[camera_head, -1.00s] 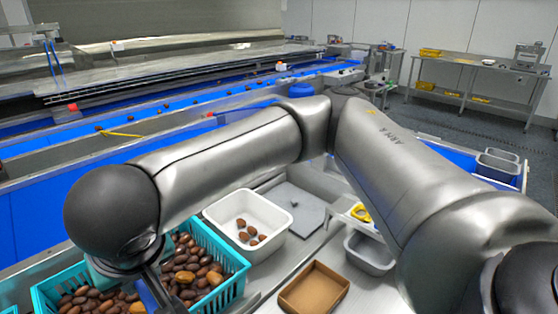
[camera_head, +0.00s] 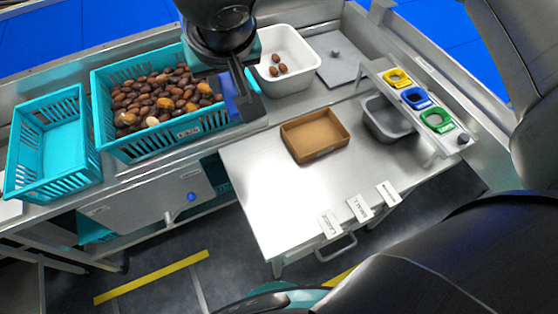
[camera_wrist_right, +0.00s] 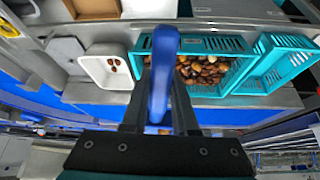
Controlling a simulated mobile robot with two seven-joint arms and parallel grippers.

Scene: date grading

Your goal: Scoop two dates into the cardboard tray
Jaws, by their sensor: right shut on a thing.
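My right gripper (camera_head: 240,84) is over the right end of the teal crate of dates (camera_head: 190,132) in the head view. It is shut on a blue tool (camera_head: 229,96), probably the scoop, whose blue length also stands between the fingers in the right wrist view (camera_wrist_right: 163,75). I cannot see whether the tool carries any dates. Many brown dates (camera_head: 150,100) fill the crate. The cardboard tray (camera_head: 316,154) lies on the steel table, and its visible inside is empty. My left gripper is not in view.
A white tub (camera_head: 305,76) with a few dates stands right of the crate. An empty teal crate (camera_head: 88,152) is at left. A grey bin (camera_head: 385,135) and a rack with yellow, blue and green rings (camera_head: 414,97) stand at right. Table space left of the tray is clear.

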